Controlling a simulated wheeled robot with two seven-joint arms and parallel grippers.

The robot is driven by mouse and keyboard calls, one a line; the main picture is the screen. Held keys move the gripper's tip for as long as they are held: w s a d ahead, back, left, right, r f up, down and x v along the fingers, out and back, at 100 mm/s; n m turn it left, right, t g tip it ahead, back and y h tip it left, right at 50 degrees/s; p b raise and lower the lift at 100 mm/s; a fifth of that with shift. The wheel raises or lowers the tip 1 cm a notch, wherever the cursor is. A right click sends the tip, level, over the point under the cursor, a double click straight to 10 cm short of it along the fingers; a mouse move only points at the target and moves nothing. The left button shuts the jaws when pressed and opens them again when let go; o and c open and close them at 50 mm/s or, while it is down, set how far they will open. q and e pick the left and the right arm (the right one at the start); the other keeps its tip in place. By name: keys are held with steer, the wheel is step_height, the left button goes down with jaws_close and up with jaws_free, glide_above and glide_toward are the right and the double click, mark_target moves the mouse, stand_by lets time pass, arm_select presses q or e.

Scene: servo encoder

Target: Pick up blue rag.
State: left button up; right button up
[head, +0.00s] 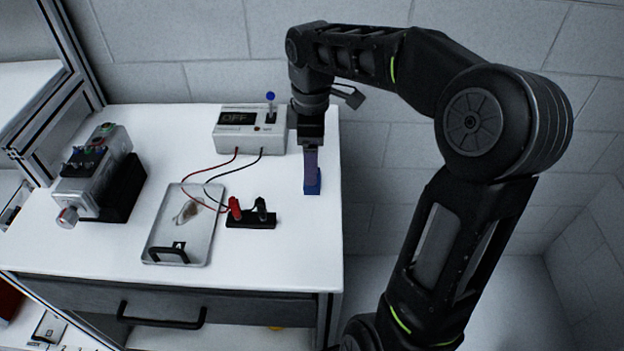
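A small blue thing, which I take to be the blue rag (313,188), stands at the right edge of the white table. Its shape is blocky, and its upper part is partly hidden by my gripper. My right gripper (311,165) points straight down over it, with its fingers at or against the blue thing. The fingers show edge-on, so I cannot tell whether they are open or shut on it. My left gripper is not in view.
On the white table (110,240) stand a box reading OFF (250,130), a metal tray (160,230), a black terminal block (250,220) with red and black leads, and a grey device (95,175). The front right of the tabletop is clear.

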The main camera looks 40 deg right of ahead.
step_height(320, 180, down, 5)
steer(key=shift+s+f+p, duration=0.1)
steer(key=shift+s+p, duration=0.05)
steer(key=shift+p, duration=0.15)
steer(key=shift+c, duration=0.4)
steer(key=c, duration=1.3)
